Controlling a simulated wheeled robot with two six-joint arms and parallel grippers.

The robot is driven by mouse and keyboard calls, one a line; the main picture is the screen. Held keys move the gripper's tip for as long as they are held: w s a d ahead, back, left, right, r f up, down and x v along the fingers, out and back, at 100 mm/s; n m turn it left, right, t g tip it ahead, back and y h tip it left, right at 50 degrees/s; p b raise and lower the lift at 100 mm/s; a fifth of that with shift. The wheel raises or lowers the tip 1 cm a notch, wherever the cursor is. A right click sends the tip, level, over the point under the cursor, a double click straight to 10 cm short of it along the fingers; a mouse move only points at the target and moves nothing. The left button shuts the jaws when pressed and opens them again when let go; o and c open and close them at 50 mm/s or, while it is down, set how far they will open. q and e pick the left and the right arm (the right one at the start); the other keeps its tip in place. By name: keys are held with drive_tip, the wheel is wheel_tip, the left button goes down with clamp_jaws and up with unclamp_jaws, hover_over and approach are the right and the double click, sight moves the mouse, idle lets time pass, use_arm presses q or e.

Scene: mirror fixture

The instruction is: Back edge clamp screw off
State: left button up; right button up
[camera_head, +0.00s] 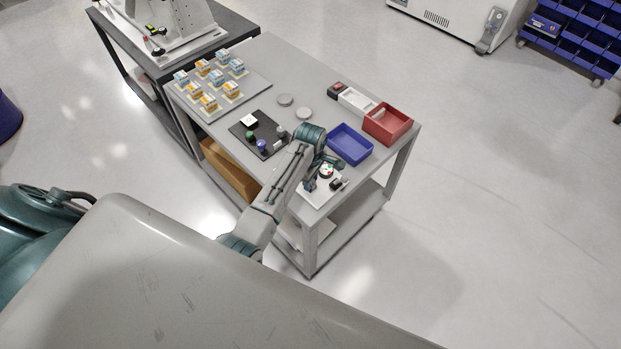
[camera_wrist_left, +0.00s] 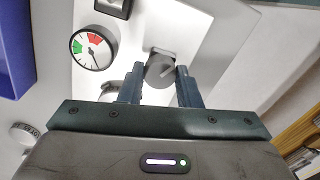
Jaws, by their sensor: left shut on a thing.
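The mirror fixture (camera_head: 314,196) is a white plate at the near right corner of the grey table. It carries a round dial gauge (camera_head: 326,171) with red and green sectors, which shows large in the left wrist view (camera_wrist_left: 94,48). My left gripper (camera_wrist_left: 160,80) is over the fixture, its two dark fingers on either side of a grey round clamp screw head (camera_wrist_left: 160,68) and shut on it. The screw head sits against the white body of the fixture. My arm hides part of the fixture in the head view. My right gripper is not in view.
A blue bin (camera_head: 349,144) stands close beside the fixture, and a red bin (camera_head: 388,123) lies beyond it. A black tray (camera_head: 240,131) with small knobs and two grey discs lie on the table. Several small boxes stand on a grey board (camera_head: 258,84) at the far left.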

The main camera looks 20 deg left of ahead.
use_arm(q)
drive_tip(key=shift+n, duration=0.6)
drive_tip(key=o, duration=1)
drive_tip(key=shift+c, duration=0.2)
wheel_tip(320, 180, up, 11)
drive_tip(key=b, duration=0.3)
drive_tip(key=shift+s+f, duration=0.1)
drive_tip(key=shift+f, duration=0.05)
